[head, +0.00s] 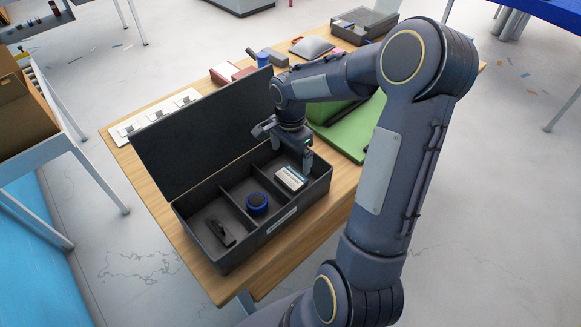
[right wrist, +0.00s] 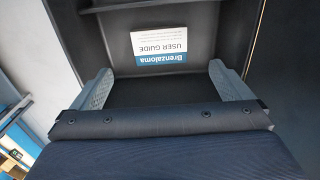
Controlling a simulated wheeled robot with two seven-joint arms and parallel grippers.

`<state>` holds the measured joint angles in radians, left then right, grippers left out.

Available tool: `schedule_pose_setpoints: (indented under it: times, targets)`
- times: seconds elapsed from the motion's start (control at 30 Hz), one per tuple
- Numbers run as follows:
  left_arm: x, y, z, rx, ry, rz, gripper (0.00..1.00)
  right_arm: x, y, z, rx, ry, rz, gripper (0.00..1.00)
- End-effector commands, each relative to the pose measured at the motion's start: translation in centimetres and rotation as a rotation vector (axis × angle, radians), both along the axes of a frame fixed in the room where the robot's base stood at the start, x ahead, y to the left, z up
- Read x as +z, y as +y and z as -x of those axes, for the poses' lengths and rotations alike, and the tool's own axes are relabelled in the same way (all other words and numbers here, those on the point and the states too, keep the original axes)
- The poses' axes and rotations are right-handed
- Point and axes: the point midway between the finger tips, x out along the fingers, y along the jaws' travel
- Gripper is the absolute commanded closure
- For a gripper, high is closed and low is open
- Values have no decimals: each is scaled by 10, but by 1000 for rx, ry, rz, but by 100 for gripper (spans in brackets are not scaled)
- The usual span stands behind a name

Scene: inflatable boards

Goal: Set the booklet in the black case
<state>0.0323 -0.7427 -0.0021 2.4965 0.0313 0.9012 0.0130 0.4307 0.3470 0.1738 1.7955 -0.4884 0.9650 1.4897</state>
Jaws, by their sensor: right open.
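The black case (head: 275,225) stands on the wooden table with its lid (head: 195,135) raised and its inside split into three compartments. The booklet (head: 291,179), white and blue with "USER GUIDE" on it, lies in the right compartment. It also shows in the right wrist view (right wrist: 160,48), against the dark compartment floor. My right gripper (head: 286,150) is just above that compartment, its fingers open and apart from the booklet; in the right wrist view the fingertips (right wrist: 162,75) frame empty space in front of it. My left gripper is not in view.
A blue-ringed round item (head: 257,203) sits in the middle compartment and a small black item (head: 220,233) in the left one. A green mat (head: 345,135) lies to the right of the case. A grey tray (head: 363,24) and small goods crowd the far table end.

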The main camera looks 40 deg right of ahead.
Motion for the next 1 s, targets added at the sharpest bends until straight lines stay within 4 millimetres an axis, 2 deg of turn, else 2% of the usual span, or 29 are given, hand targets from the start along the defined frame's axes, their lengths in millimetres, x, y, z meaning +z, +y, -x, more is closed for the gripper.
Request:
schedule_pose_setpoints:
  times: [0.1, 0.27, 0.37, 0.47, 0.6, 0.67, 0.8, 0.9, 1.0]
  targets:
    - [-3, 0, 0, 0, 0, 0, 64, 19, 0, 0, 0, -2, 1, 2]
    - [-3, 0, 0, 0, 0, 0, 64, 34, 1, 1, 8, -4, 0, 2]
    - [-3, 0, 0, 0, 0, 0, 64, 49, 9, 11, 78, -32, -7, 2]
    - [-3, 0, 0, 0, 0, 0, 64, 74, 28, 34, 242, -96, -19, 2]
    - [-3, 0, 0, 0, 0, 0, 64, 105, 67, 86, 577, -242, -31, 2]
    - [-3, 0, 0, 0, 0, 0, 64, 112, 84, 108, 723, -313, -30, 2]
    - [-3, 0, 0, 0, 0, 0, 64, 115, 118, 152, 1017, -476, -5, 2]
    - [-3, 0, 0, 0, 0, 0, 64, 112, 135, 172, 1164, -564, 20, 2]
    - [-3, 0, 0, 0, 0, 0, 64, 109, 145, 183, 1253, -620, 40, 2]
